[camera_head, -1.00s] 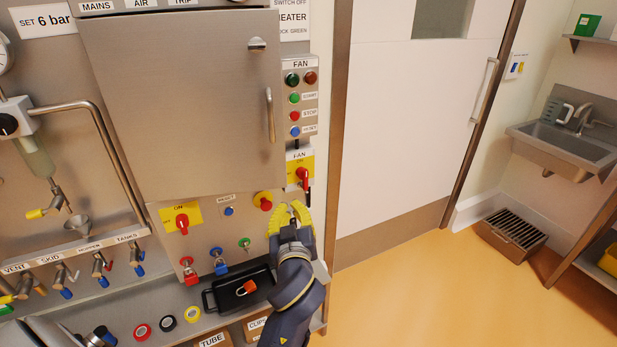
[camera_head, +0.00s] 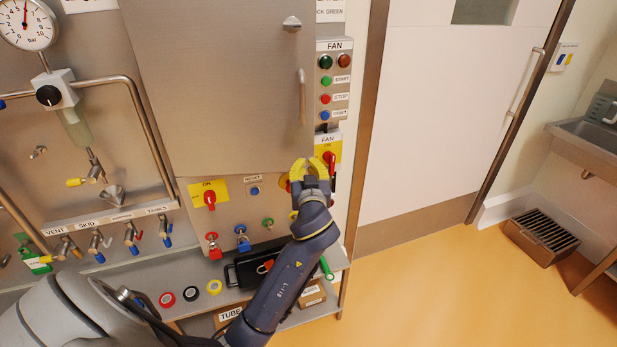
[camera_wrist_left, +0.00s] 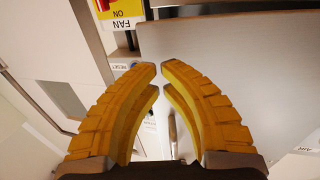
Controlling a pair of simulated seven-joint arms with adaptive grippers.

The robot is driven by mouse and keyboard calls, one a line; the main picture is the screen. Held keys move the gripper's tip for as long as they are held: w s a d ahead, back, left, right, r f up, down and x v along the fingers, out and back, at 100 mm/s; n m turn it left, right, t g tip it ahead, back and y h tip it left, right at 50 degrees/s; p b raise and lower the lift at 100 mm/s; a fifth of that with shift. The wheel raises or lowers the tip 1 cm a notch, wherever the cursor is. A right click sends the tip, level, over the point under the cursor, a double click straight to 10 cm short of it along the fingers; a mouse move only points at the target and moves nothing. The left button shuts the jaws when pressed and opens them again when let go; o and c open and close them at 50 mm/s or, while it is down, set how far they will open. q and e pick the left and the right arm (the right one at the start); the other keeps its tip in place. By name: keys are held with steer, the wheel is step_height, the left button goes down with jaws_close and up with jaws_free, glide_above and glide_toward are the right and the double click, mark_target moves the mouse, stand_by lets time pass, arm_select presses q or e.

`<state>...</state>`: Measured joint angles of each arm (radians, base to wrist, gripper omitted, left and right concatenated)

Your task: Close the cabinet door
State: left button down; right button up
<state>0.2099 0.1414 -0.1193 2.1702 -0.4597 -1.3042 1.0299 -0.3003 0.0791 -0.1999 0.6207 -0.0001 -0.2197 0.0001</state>
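The grey metal cabinet door (camera_head: 215,85) fills the upper middle of the head view. Its bar handle (camera_head: 301,97) is near the right edge. I cannot tell how far the door stands off its frame. My left gripper (camera_head: 310,163), with yellow fingers, is just below the door's lower right corner and below the handle. In the left wrist view the gripper (camera_wrist_left: 160,66) has a narrow gap between its fingertips and holds nothing. The door (camera_wrist_left: 235,65) lies behind the fingers there, and the handle (camera_wrist_left: 172,135) shows between them. My right gripper is not in view.
The fan switch (camera_head: 330,160) and fan button box (camera_head: 334,85) are right of the door, close to my left gripper. Below are a red switch (camera_head: 209,198), padlocks and a black tray (camera_head: 240,272). A white room door (camera_head: 440,110) is further right.

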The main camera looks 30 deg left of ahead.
mark_target(306, 157)
arm_select(q)
steer(key=shift+x, duration=1.6)
steer(key=w+a+n+g+y, duration=0.2)
steer(key=w+a, duration=0.5)
steer(key=w, duration=0.1)
steer(key=shift+w+a+y, duration=0.25)
steer(key=shift+a+y, duration=0.05)
steer(key=shift+a, duration=0.1)
steer(key=shift+r, duration=0.15)
steer(key=shift+d, duration=0.1)
